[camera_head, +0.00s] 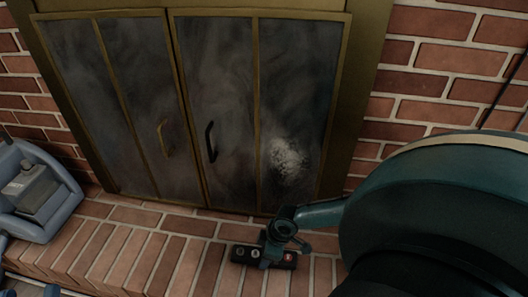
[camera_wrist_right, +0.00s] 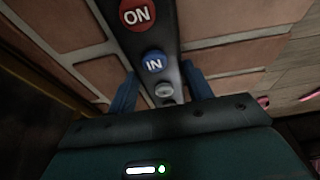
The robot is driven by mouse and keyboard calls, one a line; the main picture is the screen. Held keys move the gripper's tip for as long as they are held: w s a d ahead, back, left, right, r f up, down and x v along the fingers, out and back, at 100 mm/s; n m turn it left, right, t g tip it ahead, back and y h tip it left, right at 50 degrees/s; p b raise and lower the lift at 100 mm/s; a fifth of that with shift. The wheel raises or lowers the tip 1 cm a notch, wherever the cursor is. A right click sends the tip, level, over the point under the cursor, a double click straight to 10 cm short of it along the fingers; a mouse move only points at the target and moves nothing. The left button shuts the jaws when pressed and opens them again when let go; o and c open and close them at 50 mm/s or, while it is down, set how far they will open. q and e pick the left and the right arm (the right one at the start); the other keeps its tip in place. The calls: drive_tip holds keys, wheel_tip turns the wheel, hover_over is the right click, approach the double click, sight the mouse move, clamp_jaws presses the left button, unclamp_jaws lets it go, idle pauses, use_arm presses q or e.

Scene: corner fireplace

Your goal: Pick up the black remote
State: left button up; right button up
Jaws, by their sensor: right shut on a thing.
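The black remote (camera_head: 240,254) lies on the brick hearth in front of the fireplace doors, with a red button at its right end. In the right wrist view the remote (camera_wrist_right: 150,40) shows a red ON button and a blue IN button. My left gripper (camera_head: 30,291) shows only as blue fingertips at the bottom left corner, apart and empty.
The hearth (camera_head: 150,240) runs below the closed fireplace doors (camera_head: 200,110), which have a black handle. A brick wall (camera_head: 440,75) is at the right. My right arm covers the lower right.

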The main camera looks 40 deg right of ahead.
drive_tip(key=shift+c, duration=0.9)
drive_tip(key=shift+r, duration=0.1)
